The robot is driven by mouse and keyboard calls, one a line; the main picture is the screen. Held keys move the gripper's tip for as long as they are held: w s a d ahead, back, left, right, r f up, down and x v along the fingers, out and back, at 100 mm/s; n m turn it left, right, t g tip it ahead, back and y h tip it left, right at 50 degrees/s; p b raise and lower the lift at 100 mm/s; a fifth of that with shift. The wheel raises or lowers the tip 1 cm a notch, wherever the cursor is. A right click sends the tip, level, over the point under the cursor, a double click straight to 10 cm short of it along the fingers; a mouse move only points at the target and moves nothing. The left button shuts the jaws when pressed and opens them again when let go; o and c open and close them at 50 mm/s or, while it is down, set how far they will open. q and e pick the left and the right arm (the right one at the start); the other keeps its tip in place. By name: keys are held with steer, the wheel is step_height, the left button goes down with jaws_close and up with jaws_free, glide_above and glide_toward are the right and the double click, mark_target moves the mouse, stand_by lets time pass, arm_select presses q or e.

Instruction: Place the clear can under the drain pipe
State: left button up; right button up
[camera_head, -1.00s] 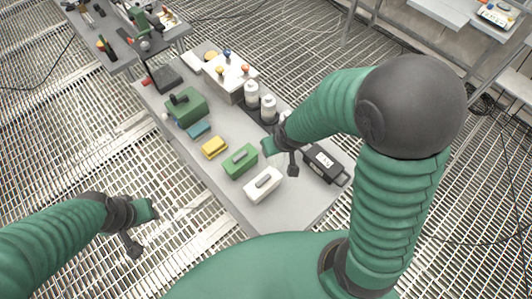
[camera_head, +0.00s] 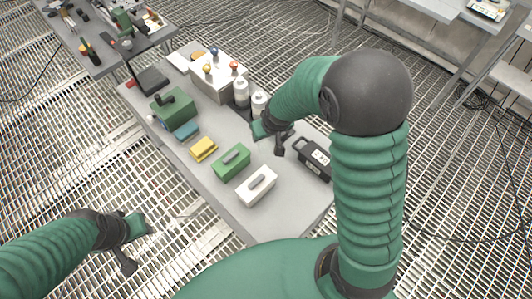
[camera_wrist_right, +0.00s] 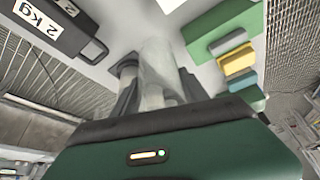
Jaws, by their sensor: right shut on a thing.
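My right gripper (camera_head: 270,136) is over the far right side of the grey bench, between the white bottles and the black case. In the right wrist view it is shut on a pale, see-through cylinder (camera_wrist_right: 158,68), which looks like the clear can. In the head view my right gripper and arm hide the can. My left gripper (camera_head: 132,240) hangs over the grating left of the bench, with nothing visible in it; whether its jaws are open cannot be made out. I cannot identify a drain pipe in either view.
The grey bench (camera_head: 275,222) holds a white block (camera_head: 256,188), a green block (camera_head: 231,163), a yellow block (camera_head: 204,149), a black case (camera_head: 312,158), white bottles (camera_head: 241,92) and a white box with knobs (camera_head: 212,80). A second table (camera_head: 100,62) stands at upper left.

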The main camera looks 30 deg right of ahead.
mark_target(266, 146)
step_height(266, 146, down, 7)
steer(key=shift+r, duration=0.15)
steer(key=o, duration=1.1)
